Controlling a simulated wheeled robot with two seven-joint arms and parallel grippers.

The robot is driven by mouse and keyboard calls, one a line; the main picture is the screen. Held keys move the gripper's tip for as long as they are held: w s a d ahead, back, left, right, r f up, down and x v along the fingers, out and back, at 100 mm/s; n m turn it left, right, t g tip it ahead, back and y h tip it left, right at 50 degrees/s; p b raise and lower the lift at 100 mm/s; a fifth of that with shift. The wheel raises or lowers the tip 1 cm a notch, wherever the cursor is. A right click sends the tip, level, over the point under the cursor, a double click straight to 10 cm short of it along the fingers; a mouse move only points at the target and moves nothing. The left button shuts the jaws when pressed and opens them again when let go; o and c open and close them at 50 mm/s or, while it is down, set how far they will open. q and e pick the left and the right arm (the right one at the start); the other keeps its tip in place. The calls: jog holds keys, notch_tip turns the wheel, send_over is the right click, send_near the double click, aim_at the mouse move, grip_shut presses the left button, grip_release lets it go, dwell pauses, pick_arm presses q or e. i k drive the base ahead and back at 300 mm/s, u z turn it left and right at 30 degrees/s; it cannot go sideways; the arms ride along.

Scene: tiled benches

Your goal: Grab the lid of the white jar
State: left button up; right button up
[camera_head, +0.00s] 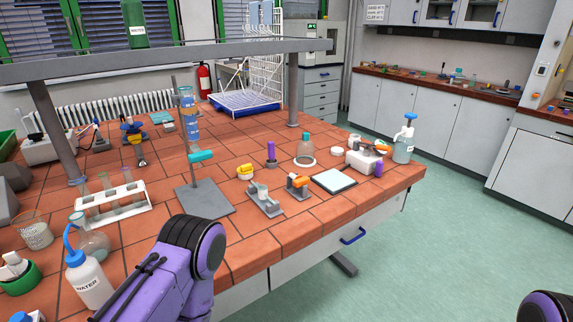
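My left arm comes in at the bottom, a purple link with a black joint, bent over the bench's front edge. Its gripper is out of view. Only a purple and black piece of my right arm shows at the bottom right corner, and its gripper is out of view.
A retort stand (205,198) stands left of the container. Small grey devices (265,203) and a flat square plate (334,181) lie in front and to the right. A raised shelf (180,58) spans the back. Green floor is clear at right.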

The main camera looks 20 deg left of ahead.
aim_at(337, 151)
jog(key=u, duration=0.3)
jog(key=k, duration=0.5)
jog(key=z, duration=1)
jog(key=i, duration=1.55)
jog(key=u, duration=0.75)
jog(key=i, duration=0.55)
jog(key=u, duration=2.15)
jog(key=k, duration=1.2)
jog(key=z, duration=0.35)
